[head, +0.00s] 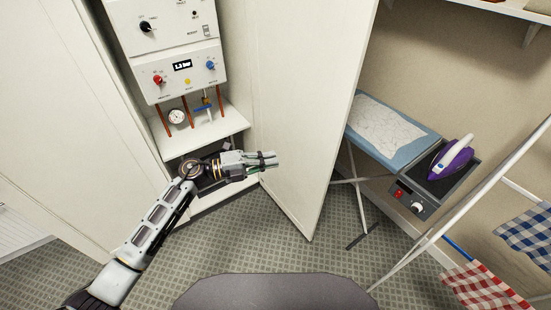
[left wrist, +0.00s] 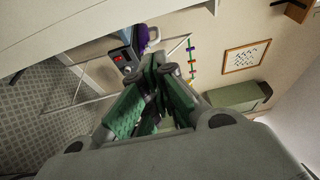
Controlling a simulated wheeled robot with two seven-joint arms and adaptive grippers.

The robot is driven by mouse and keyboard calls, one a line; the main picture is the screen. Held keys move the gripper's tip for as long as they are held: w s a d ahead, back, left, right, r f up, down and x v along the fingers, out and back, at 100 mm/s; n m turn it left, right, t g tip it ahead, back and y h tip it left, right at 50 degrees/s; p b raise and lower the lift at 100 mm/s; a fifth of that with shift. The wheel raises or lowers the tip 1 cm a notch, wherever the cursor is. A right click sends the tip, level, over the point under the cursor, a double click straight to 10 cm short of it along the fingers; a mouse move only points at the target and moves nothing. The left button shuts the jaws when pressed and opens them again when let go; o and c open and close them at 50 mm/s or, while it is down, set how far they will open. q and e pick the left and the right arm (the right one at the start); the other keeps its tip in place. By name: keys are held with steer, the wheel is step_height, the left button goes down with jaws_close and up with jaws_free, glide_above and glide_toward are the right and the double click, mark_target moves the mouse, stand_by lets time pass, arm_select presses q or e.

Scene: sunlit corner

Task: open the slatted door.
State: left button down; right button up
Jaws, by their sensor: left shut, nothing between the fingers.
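The door (head: 300,110) stands swung out to the right of an open cupboard in the head view. The face turned to me looks plain; I see no slats on it. My left gripper (head: 274,160) is shut and empty, its fingers pointing right in front of this face, low down. I cannot tell whether they touch it. In the left wrist view the shut green-padded fingers (left wrist: 160,75) point toward the room, with a pale panel (left wrist: 60,30) at upper left. My right gripper is in neither view.
Inside the cupboard is a white boiler (head: 170,50) with knobs, a gauge (head: 177,117) and a shelf (head: 215,130). Right of the door stand an ironing board (head: 425,135), an iron (head: 452,157) and a drying rack (head: 470,205) with cloths. Carpet (head: 250,235) is clear in front.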

arm_select(q)
steer(key=s+b+v, duration=0.1)
steer(key=v, duration=0.5)
steer(key=shift+s, duration=0.1)
stand_by(0.5)
steer(key=shift+d, duration=0.15)
